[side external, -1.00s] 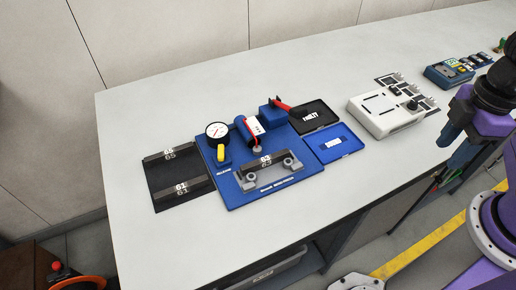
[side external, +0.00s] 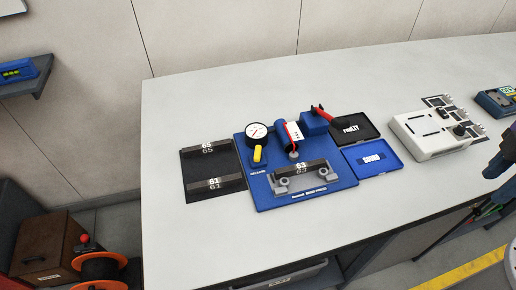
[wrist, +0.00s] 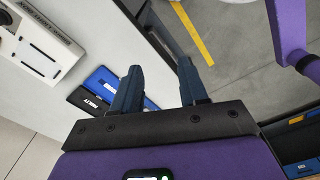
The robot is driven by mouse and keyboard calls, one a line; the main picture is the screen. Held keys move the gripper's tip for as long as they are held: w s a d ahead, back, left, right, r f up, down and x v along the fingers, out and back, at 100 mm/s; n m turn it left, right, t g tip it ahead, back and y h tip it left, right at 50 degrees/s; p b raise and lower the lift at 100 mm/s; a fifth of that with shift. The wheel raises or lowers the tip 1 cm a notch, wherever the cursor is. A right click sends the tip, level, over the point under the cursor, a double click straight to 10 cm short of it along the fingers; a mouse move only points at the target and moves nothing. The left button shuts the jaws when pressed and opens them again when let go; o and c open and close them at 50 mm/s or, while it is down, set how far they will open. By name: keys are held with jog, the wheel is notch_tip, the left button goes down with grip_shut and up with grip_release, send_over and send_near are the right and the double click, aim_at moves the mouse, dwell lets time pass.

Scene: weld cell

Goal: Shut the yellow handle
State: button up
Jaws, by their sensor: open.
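The small yellow handle (side external: 257,155) stands up from the left part of a blue fixture plate (side external: 262,199), just below a round white dial gauge (side external: 257,132). A small label, seemingly "RELEASE", is near its foot. In the wrist view my gripper (wrist: 160,68) has its two dark fingers spread apart with nothing between them. In the side external view only part of my gripper shows at the right edge, far to the right of the yellow handle. The yellow handle is not visible in the wrist view.
A dark rack (side external: 212,170) lies left.

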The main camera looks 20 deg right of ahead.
jog(key=shift+o, duration=1)
jog(key=shift+a, duration=0.1)
notch_tip(320, 180, up, 2)
jog(key=n+t+y, duration=0.1)
jog(key=y, duration=0.3)
send_over(258, 151)
jog(key=s+d, duration=0.3)
jog(key=d, duration=0.4)
jog(key=shift+t, duration=0.3)
jog(key=x, duration=1.7)
jog(key=shift+f, duration=0.2)
jog(key=c, duration=0.8)
